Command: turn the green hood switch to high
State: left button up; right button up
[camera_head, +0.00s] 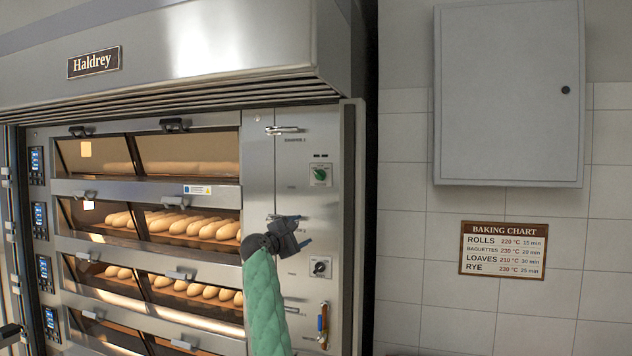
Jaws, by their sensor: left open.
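The green hood switch (320,174) is a round green knob on a small pale plate, on the steel panel right of the oven decks. Its markings are too small to read. My left gripper (299,232), dark grey on a green padded arm, is raised in front of the panel. In the picture it is below and left of the green switch and apart from it. It is open, with nothing seen between its fingers. My right gripper is not in view.
A black knob (320,267) sits on the panel below the green switch. A lever handle (283,130) is at the panel's top. The hood (200,50) overhangs the oven. Loaves fill the decks at left. A grey wall cabinet (509,95) and a baking chart (503,249) are at right.

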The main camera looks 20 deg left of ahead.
aim_at(317, 176)
pick_arm(q)
jog(key=w+r+n, duration=0.1)
jog(key=r, duration=0.4)
jog(key=w+r+n+t+h+p, duration=0.1)
jog(key=w+r, duration=0.1)
jog(key=r, duration=0.3)
jog(key=w+d+r+t+p, duration=0.1)
jog(key=r, duration=0.4)
jog(key=shift+w+r+n, duration=0.15)
jog(key=shift+w+n, duration=0.05)
jog(key=shift+n, duration=0.2)
jog(key=p+x, duration=0.2)
jog(key=x, duration=0.2)
jog(key=shift+w, duration=0.1)
jog(key=shift+w+d+p, duration=0.2)
jog(key=shift+w+p, duration=0.3)
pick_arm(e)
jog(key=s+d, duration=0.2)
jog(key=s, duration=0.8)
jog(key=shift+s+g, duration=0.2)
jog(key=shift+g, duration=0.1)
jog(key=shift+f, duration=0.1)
pick_arm(q)
jog(key=c, duration=1)
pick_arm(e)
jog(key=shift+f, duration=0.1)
